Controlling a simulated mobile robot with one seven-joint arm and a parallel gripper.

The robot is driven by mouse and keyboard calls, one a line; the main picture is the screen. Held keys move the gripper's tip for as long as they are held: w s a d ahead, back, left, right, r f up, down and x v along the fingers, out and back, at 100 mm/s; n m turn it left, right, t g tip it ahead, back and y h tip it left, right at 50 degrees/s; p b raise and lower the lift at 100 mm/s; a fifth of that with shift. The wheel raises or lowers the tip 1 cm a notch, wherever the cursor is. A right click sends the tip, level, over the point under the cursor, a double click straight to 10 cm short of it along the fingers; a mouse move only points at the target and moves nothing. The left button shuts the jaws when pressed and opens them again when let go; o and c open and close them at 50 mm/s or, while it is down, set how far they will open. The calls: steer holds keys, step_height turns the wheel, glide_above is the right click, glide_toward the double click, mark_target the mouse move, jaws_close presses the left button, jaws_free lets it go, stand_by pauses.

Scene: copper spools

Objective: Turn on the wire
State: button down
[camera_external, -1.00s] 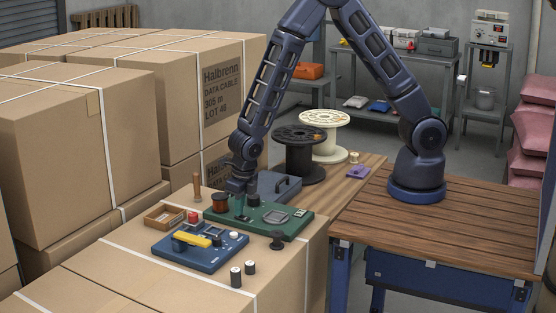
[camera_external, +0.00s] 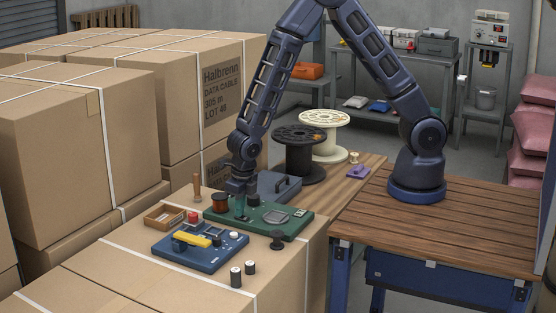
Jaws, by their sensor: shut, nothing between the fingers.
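My gripper (camera_external: 240,206) points down over the left part of a green board (camera_external: 298,227) on a cardboard box. It is shut and empty, between a copper-coloured spool (camera_external: 220,203) on its left and a dark round part (camera_external: 254,200) on its right. I cannot tell whether the fingertips touch the board. A blue board (camera_external: 207,262) with a yellow bar (camera_external: 192,240) and a white knob (camera_external: 234,237) lies in front. A red button (camera_external: 193,217) sits behind it. I cannot make out a separate wire or any on/off marking.
A wooden tray (camera_external: 160,221) and an upright wooden handle (camera_external: 197,187) stand left. Small dark cylinders (camera_external: 236,277) and a black knob (camera_external: 277,240) stand in front. A grey case (camera_external: 276,187), black reel (camera_external: 300,155) and cream reel (camera_external: 325,135) are behind. Tall cartons (camera_external: 75,150) border the left.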

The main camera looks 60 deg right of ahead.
mark_target(246, 218)
steer(key=shift+s, duration=0.7)
steer(key=shift+r, duration=0.1)
step_height(246, 218, up, 14)
steer(key=s, duration=0.2)
stand_by(0.3)
steer(key=shift+w, duration=0.2)
steer(key=shift+w, duration=0.6)
steer(key=f, duration=0.4)
steer(key=w+f, duration=0.1)
steer(key=f, duration=0.4)
steer(key=w+f, duration=0.1)
steer(key=f, duration=0.4)
